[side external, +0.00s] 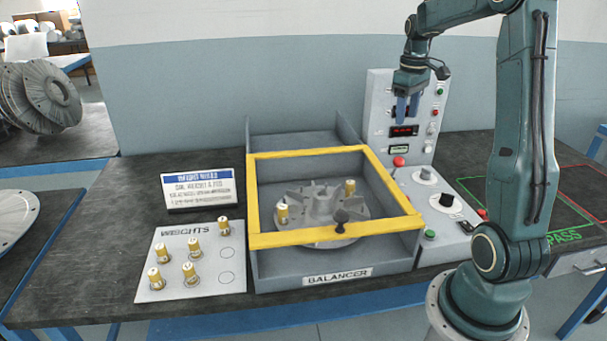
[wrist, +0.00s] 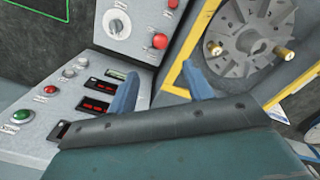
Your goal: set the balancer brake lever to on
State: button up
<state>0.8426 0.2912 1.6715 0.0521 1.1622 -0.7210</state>
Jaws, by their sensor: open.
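A red ball-shaped knob (side external: 399,161), which looks like the brake lever's end, stands on the grey control console (side external: 410,185) right of the balancer (side external: 335,272). A short stem shows below it. It also shows in the wrist view (wrist: 160,41), above and between my fingers. I cannot read its marks or tell its setting. My gripper (side external: 407,108) is open and empty, pointing down in front of the upright panel (side external: 380,90), above the red knob and apart from it. In the wrist view its blue fingers (wrist: 164,88) are spread wide.
The balancer's yellow frame (side external: 335,240) surrounds a grey rotor (side external: 320,208) with brass weights. A weights board (side external: 205,282) lies left.

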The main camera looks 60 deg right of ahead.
aim_at(396, 168)
notch_tip(396, 168, down, 14)
jog(key=shift+d+r, duration=0.1)
dwell(0.9)
jog(key=shift+c, duration=0.2)
grip_shut()
